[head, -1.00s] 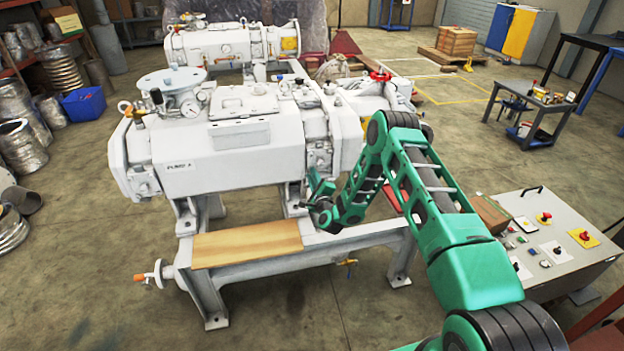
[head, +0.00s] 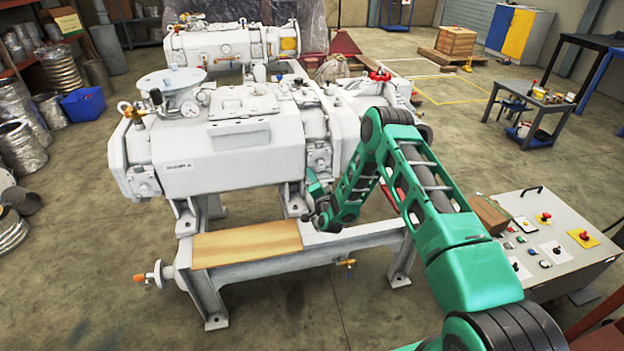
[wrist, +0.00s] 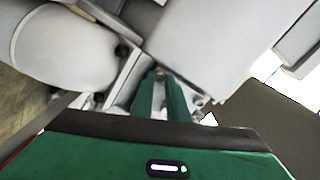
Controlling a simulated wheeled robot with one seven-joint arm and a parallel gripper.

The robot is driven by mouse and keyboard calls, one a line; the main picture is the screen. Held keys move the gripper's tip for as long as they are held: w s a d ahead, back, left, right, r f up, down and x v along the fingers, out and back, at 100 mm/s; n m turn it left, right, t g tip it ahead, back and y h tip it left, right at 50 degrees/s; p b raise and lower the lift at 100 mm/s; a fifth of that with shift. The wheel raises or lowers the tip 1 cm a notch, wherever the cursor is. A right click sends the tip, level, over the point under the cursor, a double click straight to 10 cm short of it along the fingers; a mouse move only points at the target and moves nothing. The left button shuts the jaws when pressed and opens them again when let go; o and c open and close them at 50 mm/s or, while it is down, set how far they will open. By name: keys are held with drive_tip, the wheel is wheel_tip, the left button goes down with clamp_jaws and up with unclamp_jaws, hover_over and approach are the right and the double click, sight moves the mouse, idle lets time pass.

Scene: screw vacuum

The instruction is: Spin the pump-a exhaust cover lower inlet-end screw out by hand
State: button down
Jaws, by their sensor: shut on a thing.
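White pump A (head: 230,172) stands on a white steel frame. My gripper (head: 311,182) is low at the right end of its body. In the wrist view my two green fingers (wrist: 160,93) reach toward a pale block between a rounded white housing (wrist: 68,45) and a flat white casing (wrist: 205,40). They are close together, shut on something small. I take this to be the lower inlet-end screw, but its head is hidden between the fingers. I cannot tell how far out it is. Dark bolt heads (wrist: 122,50) show beside the fingers.
A wooden board (head: 245,245) lies on the frame below the pump. A control panel (head: 550,240) stands at the right, with a brown box (head: 489,214) at its edge. A second white pump (head: 225,45) is behind. White casing closely surrounds the fingers.

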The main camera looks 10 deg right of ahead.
drive_tip(key=n, duration=2.4)
drive_tip(key=shift+a+n, duration=0.15)
drive_tip(key=shift+n, duration=0.25)
drive_tip(key=shift+w, duration=0.1)
drive_tip(key=c, duration=1.7)
unclamp_jaws()
drive_tip(key=shift+s+f, duration=0.1)
drive_tip(key=shift+s, duration=5.25)
